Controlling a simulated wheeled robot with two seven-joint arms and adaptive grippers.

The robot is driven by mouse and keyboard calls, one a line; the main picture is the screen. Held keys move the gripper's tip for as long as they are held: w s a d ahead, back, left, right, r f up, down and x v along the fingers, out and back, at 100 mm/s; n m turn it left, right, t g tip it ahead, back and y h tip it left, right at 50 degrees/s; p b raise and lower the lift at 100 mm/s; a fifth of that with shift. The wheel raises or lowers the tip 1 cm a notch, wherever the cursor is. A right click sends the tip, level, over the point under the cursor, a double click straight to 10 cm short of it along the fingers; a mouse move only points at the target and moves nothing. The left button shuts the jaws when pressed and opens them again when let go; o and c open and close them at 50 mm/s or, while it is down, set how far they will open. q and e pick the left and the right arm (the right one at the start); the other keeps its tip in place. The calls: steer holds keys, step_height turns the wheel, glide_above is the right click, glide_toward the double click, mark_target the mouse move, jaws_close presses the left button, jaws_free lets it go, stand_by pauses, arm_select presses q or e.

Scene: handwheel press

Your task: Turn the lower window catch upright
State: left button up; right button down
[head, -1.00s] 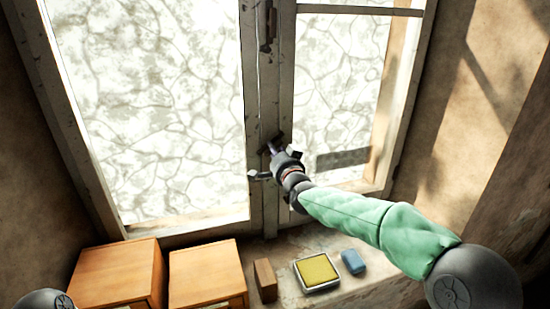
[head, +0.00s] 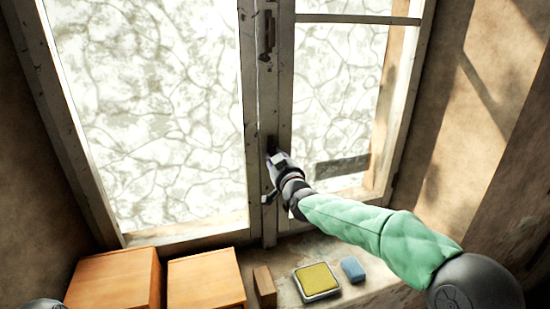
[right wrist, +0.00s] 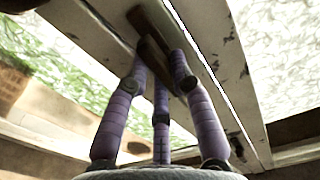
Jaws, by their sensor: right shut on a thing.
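The lower window catch (head: 272,142) is on the middle post of the window, mostly hidden by my right gripper in the head view. In the right wrist view its dark brown plate (right wrist: 149,22) and lever (right wrist: 151,51) show, and the lever looks roughly in line with the plate and the post. My right gripper (head: 275,159) is shut on the lever. Its purple fingers (right wrist: 160,72) stand around the lever in the right wrist view. The upper catch (head: 268,30) sits higher on the same post and points up and down. My left gripper is out of view.
The window panes (head: 150,120) fill the space behind my arm.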

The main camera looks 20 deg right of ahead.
steer(key=shift+f+n, duration=0.15)
steer(key=shift+n, duration=0.35)
steer(key=c, duration=1.1)
jaws_free()
steer(key=s, duration=1.2)
steer(key=shift+d, duration=0.2)
